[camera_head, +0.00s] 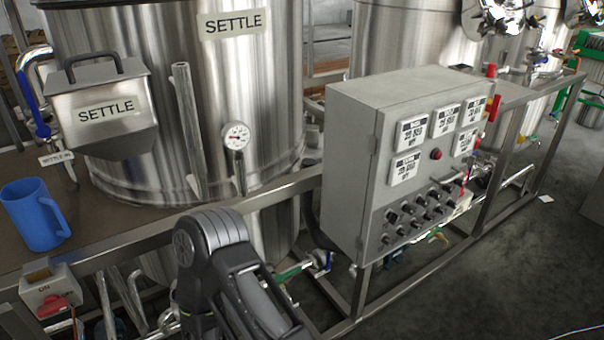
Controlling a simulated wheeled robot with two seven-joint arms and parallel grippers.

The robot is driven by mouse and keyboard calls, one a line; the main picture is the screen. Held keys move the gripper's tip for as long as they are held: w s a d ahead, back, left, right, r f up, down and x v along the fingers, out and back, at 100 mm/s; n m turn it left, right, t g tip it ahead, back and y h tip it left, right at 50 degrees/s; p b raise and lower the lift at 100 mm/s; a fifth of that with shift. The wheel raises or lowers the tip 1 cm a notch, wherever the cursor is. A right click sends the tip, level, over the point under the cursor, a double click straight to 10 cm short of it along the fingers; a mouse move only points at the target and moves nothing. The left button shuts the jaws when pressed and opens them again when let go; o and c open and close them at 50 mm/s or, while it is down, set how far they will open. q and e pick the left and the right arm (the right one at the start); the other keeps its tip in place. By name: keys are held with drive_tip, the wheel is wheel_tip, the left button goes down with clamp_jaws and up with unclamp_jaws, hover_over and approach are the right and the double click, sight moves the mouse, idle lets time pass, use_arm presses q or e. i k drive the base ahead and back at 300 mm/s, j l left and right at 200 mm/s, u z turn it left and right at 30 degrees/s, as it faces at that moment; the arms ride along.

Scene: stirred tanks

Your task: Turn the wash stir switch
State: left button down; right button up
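A grey control cabinet (352,130) stands right of centre on a metal frame. Its sloped front carries several black knobs (421,208) in rows, below several white displays (412,134) and a red button (436,154). The labels by the knobs are too small to read, so I cannot tell which one is the wash stir switch. A dark grey part of my own arm (208,240) rises at the bottom, left of the cabinet and apart from it. I make out no gripper fingertips.
A steel tank marked SETTLE (250,95) stands behind a brown platform (110,215) holding a blue jug (36,215). A box with a red switch (52,305), marked ON, is at lower left. The floor (500,270) at lower right is open.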

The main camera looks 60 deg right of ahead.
sight(393, 217)
drive_tip(key=z, duration=2.7)
